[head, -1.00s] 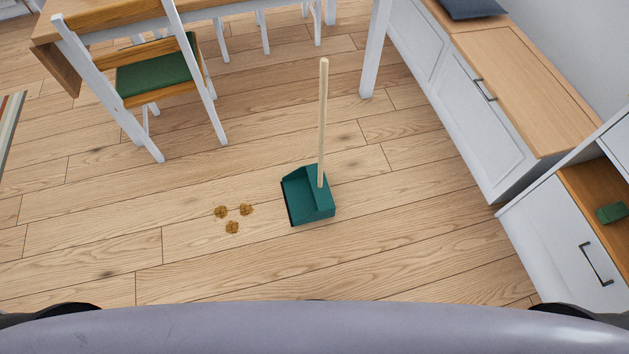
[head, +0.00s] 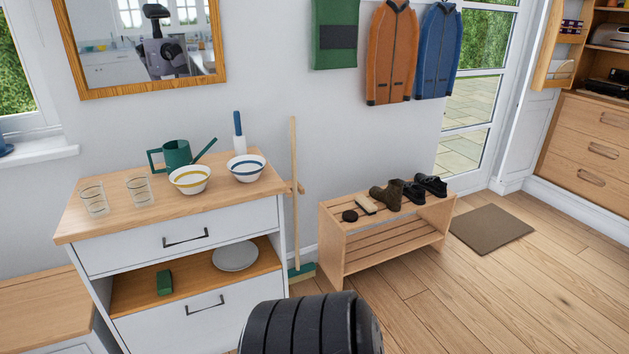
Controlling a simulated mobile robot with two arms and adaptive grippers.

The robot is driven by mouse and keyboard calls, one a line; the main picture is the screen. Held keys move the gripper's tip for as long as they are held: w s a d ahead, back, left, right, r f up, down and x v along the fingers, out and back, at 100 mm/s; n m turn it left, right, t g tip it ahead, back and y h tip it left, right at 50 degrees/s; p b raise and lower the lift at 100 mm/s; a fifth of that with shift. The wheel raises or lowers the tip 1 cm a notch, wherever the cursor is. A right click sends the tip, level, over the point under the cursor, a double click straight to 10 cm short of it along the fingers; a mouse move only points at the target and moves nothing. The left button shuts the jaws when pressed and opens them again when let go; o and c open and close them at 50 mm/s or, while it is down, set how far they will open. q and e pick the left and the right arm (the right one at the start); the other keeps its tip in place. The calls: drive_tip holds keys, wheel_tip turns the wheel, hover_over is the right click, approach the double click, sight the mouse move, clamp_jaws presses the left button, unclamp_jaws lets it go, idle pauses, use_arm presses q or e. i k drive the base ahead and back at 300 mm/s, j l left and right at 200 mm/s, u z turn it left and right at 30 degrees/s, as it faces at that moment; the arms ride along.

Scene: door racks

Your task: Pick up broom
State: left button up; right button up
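The broom (head: 295,200) stands upright against the wall, in the gap between the white cabinet and the shoe bench. It has a long pale wooden handle and a green head (head: 302,272) at floor level, partly hidden by the cabinet. A small wooden holder (head: 296,187) on the wall is beside the handle. A black ribbed rounded part, apparently of my own body, fills the bottom middle of the view. Neither of my grippers shows in the head view.
The white cabinet (head: 187,265) carries a green watering can (head: 177,155), bowls and glasses. The slatted shoe bench (head: 392,236) holds shoes. A brown mat (head: 491,229) lies near the glass door. The wooden floor (head: 470,300) at front right is clear.

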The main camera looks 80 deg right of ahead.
sight(297, 273)
drive_tip(key=z, duration=2.65)
